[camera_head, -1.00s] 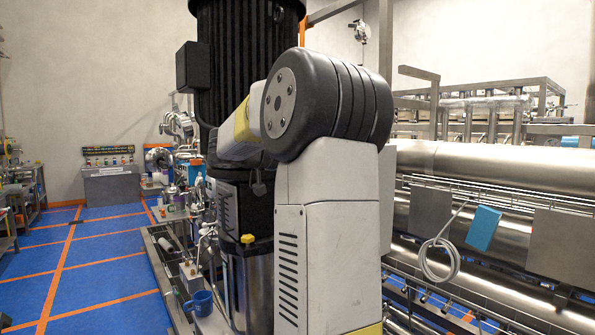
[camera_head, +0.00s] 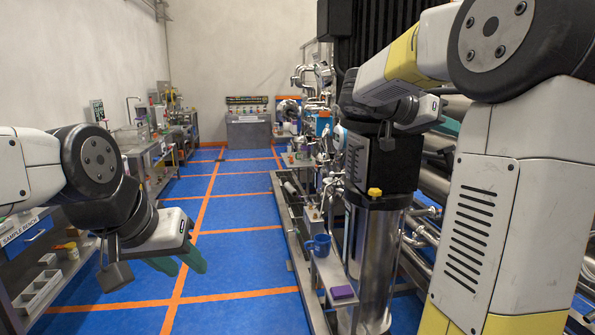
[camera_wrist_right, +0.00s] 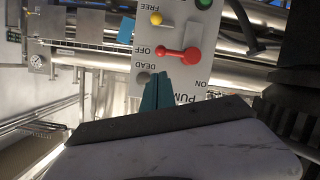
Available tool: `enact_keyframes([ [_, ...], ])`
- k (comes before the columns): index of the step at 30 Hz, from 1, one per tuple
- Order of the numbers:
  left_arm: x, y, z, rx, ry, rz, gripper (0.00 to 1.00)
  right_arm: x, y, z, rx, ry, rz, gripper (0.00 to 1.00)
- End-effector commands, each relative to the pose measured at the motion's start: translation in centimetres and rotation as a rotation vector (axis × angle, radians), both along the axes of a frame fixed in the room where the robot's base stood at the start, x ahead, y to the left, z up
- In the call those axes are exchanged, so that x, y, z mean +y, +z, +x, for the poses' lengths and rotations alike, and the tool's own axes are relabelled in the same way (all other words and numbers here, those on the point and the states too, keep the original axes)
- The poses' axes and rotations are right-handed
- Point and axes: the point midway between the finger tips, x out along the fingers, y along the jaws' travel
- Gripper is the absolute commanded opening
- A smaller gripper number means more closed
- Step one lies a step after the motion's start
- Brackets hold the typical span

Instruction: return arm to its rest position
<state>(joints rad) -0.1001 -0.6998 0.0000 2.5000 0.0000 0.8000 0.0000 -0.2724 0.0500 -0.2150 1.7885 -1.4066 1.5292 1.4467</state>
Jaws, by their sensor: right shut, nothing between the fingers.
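My left arm comes in at the left of the head view. Its left gripper (camera_head: 188,270) points down and to the right, with its two green fingers apart and nothing between them, above the blue floor. My right arm stands large at the right of the head view, bent at its dark joint, with its forearm reaching left; its fingers are not clear there. In the right wrist view, my right gripper (camera_wrist_right: 160,80) has its teal fingers together and empty, in front of a control panel (camera_wrist_right: 200,80).
The panel carries a red lever (camera_wrist_right: 178,53), a yellow knob (camera_wrist_right: 156,19) and upside-down labels. A dark column with a steel base stands beside my right arm, near a blue mug (camera_head: 319,245) and a purple block (camera_head: 342,293). The sample bench (camera_head: 27,232) is at left; the blue aisle is clear.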

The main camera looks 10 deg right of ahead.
Motion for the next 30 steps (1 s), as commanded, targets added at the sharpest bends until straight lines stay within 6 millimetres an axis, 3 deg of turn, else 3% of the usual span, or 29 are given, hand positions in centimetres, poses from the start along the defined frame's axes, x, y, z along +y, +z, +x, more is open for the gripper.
enact_keyframes([
  [2, 0.0, 0.0, 0.0, 0.0, 0.0, 0.0, 0.36, 0.9, -3.1, -2.3, 0.103, 0.081, 0.153, 0.0],
  [5, 0.0, 0.0, 0.0, 0.0, 0.0, 0.0, 0.36, 4.1, -8.2, -5.6, 0.253, 0.27, 0.394, 0.0],
  [9, 0.0, 0.0, 0.0, 0.0, 0.0, 0.0, 0.36, 11.6, -14.0, -10.2, 0.375, 0.622, 0.679, 0.0],
  [12, 0.0, 0.0, 0.0, 0.0, 0.0, 0.0, 0.36, 17.3, -16.4, -12.9, 0.384, 0.878, 0.803, 0.0],
  [15, 0.0, 0.0, 0.0, 0.0, 0.0, 0.0, 0.36, 21.9, -17.5, -14.9, 0.349, 1.087, 0.859, 0.0],
  [19, 0.0, 0.0, 0.0, 0.0, 0.0, 0.0, 0.36, 25.4, -18.0, -16.3, 0.292, 1.254, 0.875, 0.0],
  [23, 0.0, 0.0, 0.0, 0.0, 0.0, 0.0, 0.36, 26.9, -18.1, -16.7, 0.263, 1.322, 0.872, 0.0],
  [30, 0.0, 0.0, 0.0, 0.0, 0.0, 0.0, 0.36, 27.0, -18.1, -16.8, 0.261, 1.331, 0.871, 0.0],
])
